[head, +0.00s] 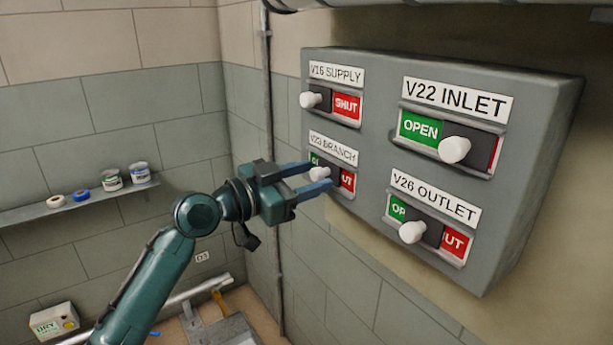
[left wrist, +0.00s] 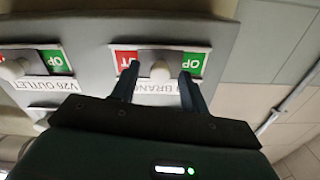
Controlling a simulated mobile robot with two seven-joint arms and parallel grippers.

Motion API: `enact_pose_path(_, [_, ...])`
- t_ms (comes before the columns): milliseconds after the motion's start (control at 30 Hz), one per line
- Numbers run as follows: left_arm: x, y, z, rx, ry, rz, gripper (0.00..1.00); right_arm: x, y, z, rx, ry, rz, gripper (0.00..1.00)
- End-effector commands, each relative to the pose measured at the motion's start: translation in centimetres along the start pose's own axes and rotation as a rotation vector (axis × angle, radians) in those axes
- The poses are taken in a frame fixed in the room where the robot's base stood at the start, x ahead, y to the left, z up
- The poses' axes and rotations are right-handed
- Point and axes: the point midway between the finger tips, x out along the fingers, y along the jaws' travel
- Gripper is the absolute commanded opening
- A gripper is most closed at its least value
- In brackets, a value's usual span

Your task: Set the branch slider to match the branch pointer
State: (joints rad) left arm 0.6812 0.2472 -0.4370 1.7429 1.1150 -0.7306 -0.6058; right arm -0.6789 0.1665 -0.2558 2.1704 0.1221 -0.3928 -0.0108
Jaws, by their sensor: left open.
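The V23 BRANCH slider (head: 319,174) is on the grey panel, a dark plate with a white knob. Green shows left of its plate and red right of it, so it stands mid-track. My left gripper (head: 321,177) is open at it, with blue fingers reaching to either side of the knob. In the left wrist view, which is upside down, the knob (left wrist: 161,71) is between the two open fingers, with gaps on both sides. I cannot make out a branch pointer in either view. My right gripper is not in view.
The panel (head: 380,100) also carries the V16 SUPPLY slider (head: 311,99) above, with V22 INLET (head: 455,149) and V26 OUTLET (head: 412,231) to the right. A wall shelf (head: 30,212) with tapes and cans is at the left. A vertical pipe (head: 267,110) runs behind my arm.

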Motion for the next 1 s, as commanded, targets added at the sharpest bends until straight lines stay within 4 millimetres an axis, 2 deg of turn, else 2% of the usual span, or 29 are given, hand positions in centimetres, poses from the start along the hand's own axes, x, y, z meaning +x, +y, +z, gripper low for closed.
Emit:
enact_pose_path(100, [-0.01,0.00,-0.01,0.000,0.000,0.000,0.45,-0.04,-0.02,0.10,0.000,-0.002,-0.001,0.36])
enact_pose_path(667, [-0.05,-0.01,-0.01,0.000,0.000,0.000,0.00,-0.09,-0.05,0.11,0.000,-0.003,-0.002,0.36])
enact_pose_path(1000, [-0.03,-0.47,0.40,0.001,-0.001,-0.001,0.00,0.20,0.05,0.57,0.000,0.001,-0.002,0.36])
